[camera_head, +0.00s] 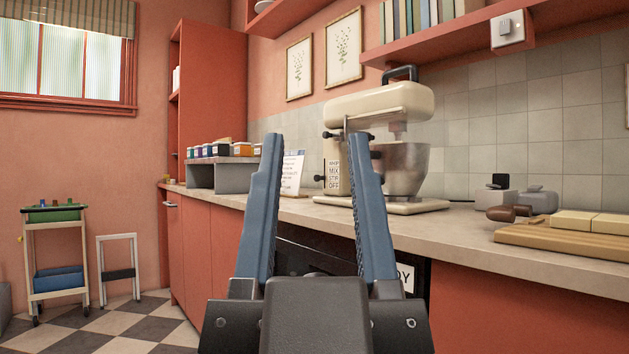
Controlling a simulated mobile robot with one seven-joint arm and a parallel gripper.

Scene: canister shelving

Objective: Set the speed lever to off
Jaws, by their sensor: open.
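A cream stand mixer (385,103) with a steel bowl (405,168) stands on the counter, beyond my gripper. A white label plate (333,176) on its left side reads WHIP, MIX, STIR, OFF from top to bottom. A small dark knob (319,178) sits at the plate's left edge, about level with STIR; it looks like the speed lever's end. Other dark knobs (327,135) show higher on the mixer. My gripper (314,140) is open and empty, its blue fingers pointing up in front of the counter. The right finger covers part of the mixer's column.
A printed card (292,172) and a grey stand with several small canisters (214,176) are left of the mixer. A shelf (440,35) hangs above. A trolley (55,262) stands far left.

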